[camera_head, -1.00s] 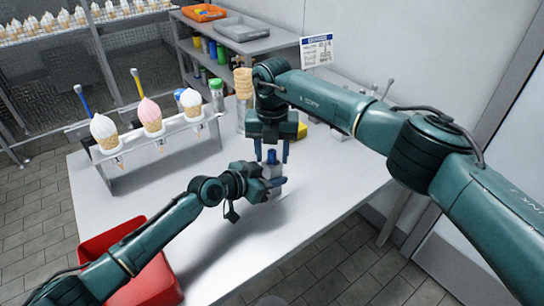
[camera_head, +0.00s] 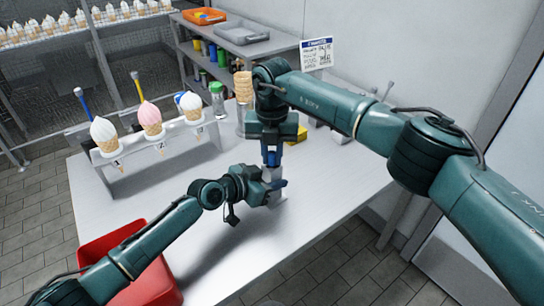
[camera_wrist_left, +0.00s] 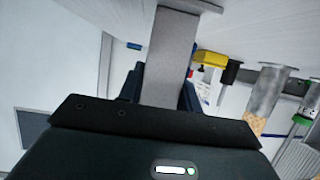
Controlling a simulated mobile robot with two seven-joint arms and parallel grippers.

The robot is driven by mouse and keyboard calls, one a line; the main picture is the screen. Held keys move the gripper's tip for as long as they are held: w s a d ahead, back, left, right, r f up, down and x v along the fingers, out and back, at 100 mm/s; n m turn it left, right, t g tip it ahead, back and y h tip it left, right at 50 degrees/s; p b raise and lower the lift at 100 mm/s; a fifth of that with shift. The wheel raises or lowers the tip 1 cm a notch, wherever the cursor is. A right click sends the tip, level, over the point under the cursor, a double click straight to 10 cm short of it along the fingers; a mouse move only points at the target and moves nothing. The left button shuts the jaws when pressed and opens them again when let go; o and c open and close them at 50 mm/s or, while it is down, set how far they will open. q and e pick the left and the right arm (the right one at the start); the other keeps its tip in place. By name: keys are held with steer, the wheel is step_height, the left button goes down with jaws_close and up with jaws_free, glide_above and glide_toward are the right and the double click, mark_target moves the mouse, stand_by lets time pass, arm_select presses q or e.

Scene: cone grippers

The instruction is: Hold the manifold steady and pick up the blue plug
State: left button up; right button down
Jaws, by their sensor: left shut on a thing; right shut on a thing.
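The grey manifold (camera_head: 277,199) stands upright on the white table, mostly covered by my grippers in the head view. My left gripper (camera_head: 273,186) is shut on it from the left side. In the left wrist view the manifold (camera_wrist_left: 172,55) shows as a grey block between the dark fingers. My right gripper (camera_head: 272,158) points down from above, its fingers closed together directly over the manifold, shut on the blue plug. The plug is almost wholly hidden between those fingers. I cannot tell whether it is still seated in the manifold.
A rack (camera_head: 160,146) with several ice cream cones stands at the back left. A red bin (camera_head: 122,236) is at the front left. A stack of cones (camera_head: 243,86), a green-lidded shaker (camera_head: 217,98) and a yellow object (camera_head: 300,134) are behind. The table's front right is clear.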

mark_target(272, 152)
step_height(272, 152, up, 10)
steer(key=shift+f, duration=0.2)
arm_select(q)
steer(key=o, duration=1.2)
